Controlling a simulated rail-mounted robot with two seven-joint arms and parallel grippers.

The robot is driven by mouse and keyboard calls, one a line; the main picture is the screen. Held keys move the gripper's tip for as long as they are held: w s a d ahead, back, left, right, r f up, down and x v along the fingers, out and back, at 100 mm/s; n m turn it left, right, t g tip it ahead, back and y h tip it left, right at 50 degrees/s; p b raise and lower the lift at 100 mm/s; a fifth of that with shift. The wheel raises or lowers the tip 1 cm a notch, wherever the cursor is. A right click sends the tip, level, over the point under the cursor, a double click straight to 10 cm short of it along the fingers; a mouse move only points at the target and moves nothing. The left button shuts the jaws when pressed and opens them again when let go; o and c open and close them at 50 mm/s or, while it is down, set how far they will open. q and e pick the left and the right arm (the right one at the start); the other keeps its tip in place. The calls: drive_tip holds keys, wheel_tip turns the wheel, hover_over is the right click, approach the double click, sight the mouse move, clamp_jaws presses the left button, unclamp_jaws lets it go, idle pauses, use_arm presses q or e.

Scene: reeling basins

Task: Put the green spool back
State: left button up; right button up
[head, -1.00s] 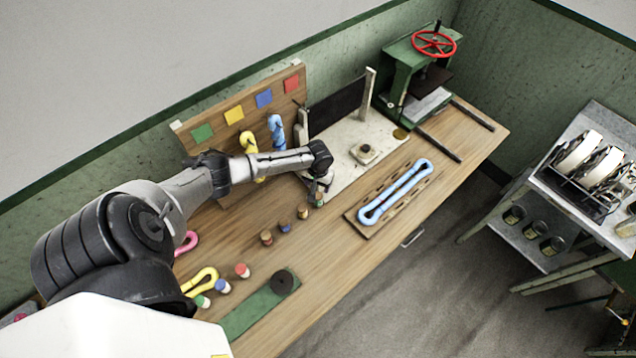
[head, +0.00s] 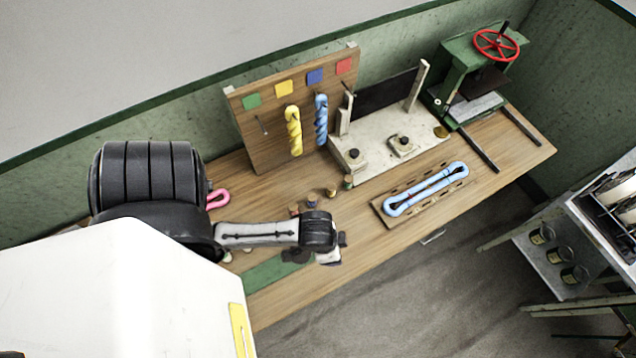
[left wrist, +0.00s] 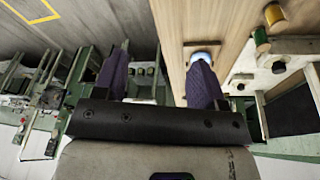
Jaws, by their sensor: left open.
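A small spool with a green side (head: 348,181) stands at the far end of a row of spools, by the pale stone slab. A green spool (left wrist: 262,40) also shows at the upper right of the left wrist view, beside a yellowish one (left wrist: 274,15). My left gripper (head: 332,254) is over the bench's front edge, near the green mat, well apart from that row. In the left wrist view its fingers (left wrist: 158,78) are spread with nothing between them. The small green-topped piece near the mat is hidden by my arm. My right gripper is not in view.
Other spools (head: 331,193) stand in the row. Yellow (head: 294,132) and blue (head: 321,120) skeins hang on the pegboard (head: 262,152) with coloured squares. A light-blue skein (head: 425,190) lies on a slotted board. A green press (head: 468,80) stands at the back right.

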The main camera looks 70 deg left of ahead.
use_arm(q)
drive_tip(key=s+r, duration=0.3)
drive_tip(key=r, duration=0.2)
drive_tip(key=shift+s+a+r+t+y, duration=0.25)
drive_tip(key=shift+s+a+t+y, duration=0.05)
drive_tip(key=shift+s+t+y, duration=0.1)
drive_tip(key=shift+r, duration=0.25)
idle(0.5)
